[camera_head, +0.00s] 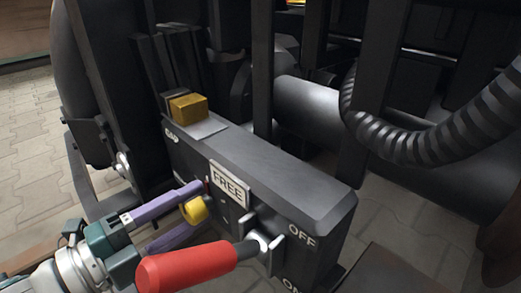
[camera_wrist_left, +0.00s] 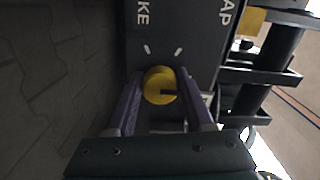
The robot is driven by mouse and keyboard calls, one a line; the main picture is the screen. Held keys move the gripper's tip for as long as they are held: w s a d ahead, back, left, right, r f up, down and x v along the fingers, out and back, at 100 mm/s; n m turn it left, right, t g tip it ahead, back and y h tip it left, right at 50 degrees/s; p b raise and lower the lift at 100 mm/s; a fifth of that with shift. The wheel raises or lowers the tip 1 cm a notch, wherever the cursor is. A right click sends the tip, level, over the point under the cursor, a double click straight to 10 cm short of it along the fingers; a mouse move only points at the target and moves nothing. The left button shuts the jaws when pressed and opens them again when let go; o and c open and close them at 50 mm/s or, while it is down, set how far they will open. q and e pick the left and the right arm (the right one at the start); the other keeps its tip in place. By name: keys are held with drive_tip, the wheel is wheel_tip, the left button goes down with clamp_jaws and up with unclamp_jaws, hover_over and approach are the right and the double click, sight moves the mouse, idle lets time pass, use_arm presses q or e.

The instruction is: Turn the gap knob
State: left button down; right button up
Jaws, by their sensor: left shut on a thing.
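The yellow knob (camera_head: 195,210) sits on the front face of the dark grey control box (camera_head: 262,165). In the left wrist view the round knob (camera_wrist_left: 160,84) has a dark slot pointing right, and two pale tick marks show on the panel above it. My left gripper (camera_head: 203,212) has purple fingers, one on each side of the knob, and is shut on it. In the left wrist view the fingers (camera_wrist_left: 158,78) flank the knob's left and right sides. Part of the knob is hidden by the fingers in the head view. My right gripper is not in view.
A lever with a red handle (camera_head: 185,267) sticks out close beside my left gripper, near OFF and ON lettering. A FREE plate (camera_head: 229,183) is above the knob. A yellow block (camera_head: 188,107) sits atop the box. A ribbed hose (camera_head: 430,130) hangs at right.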

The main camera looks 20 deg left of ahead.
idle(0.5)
use_arm(q)
drive_tip(key=shift+c, duration=1.5)
unclamp_jaws()
drive_tip(key=p+v, duration=0.2)
drive_tip(key=v, duration=0.7)
drive_tip(key=shift+s+a+p, duration=0.15)
drive_tip(key=shift+s+p, duration=0.15)
drive_tip(key=shift+s, duration=0.2)
drive_tip(key=shift+r, duration=0.1)
